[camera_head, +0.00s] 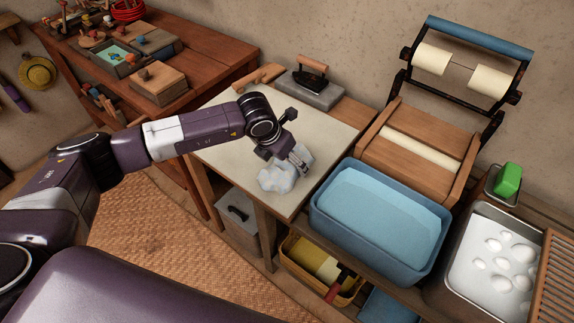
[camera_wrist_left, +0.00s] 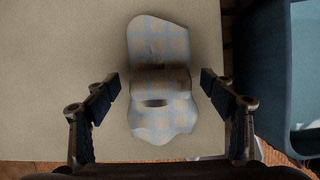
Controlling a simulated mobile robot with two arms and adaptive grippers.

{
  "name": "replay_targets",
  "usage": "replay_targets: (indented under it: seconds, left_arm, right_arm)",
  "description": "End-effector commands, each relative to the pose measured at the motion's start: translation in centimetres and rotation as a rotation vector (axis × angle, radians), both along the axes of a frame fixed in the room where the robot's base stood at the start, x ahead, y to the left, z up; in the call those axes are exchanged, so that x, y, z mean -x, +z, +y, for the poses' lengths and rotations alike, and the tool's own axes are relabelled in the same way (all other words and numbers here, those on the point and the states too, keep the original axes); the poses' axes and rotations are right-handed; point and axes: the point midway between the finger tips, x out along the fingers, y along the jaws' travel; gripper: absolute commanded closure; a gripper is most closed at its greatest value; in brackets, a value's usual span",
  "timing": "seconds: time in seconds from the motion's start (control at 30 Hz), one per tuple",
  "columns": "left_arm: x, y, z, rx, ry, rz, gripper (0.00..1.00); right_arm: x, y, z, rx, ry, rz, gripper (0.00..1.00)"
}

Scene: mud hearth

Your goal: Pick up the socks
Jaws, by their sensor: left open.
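The socks (camera_head: 278,180) are a pale blue-white bundle on the light-topped table (camera_head: 222,150), near its front edge. In the left wrist view the socks (camera_wrist_left: 160,75) show a blue check pattern and lie crumpled, with a darker band across the middle. My left gripper (camera_head: 301,158) is above the socks in the head view and partly covers them. In the left wrist view my left gripper (camera_wrist_left: 162,98) is open, with one finger on each side of the socks and a gap on both sides. My right gripper is not in view.
A blue basin (camera_head: 380,215) of water stands just right of the table. An iron (camera_head: 312,72) on a grey block and a wooden roller stand (camera_head: 420,145) are behind. A yellow basket (camera_head: 320,268) is on the shelf below. The tabletop left of the socks is clear.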

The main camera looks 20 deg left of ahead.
Motion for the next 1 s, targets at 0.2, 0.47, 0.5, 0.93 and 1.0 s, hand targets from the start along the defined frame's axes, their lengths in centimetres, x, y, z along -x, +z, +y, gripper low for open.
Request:
replay_targets:
  seconds: [0.2,0.47,0.5,0.93,1.0]
  left_arm:
    - [-0.1,-0.1,0.0,0.001,0.0,-0.001,0.24]
    - [-0.1,-0.1,0.0,0.001,0.0,-0.001,0.51]
    - [-0.1,-0.1,0.0,0.001,0.0,-0.001,0.56]
    - [-0.2,0.7,0.0,0.003,0.0,-0.004,0.62]
    - [-0.2,1.3,0.0,0.003,0.001,-0.005,0.62]
  right_arm:
    - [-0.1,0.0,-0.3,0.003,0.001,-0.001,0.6]
    - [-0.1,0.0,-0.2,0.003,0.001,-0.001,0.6]
    - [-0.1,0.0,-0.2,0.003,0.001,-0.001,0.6]
    - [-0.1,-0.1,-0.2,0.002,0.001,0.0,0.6]
    - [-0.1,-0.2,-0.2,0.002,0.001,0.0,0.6]
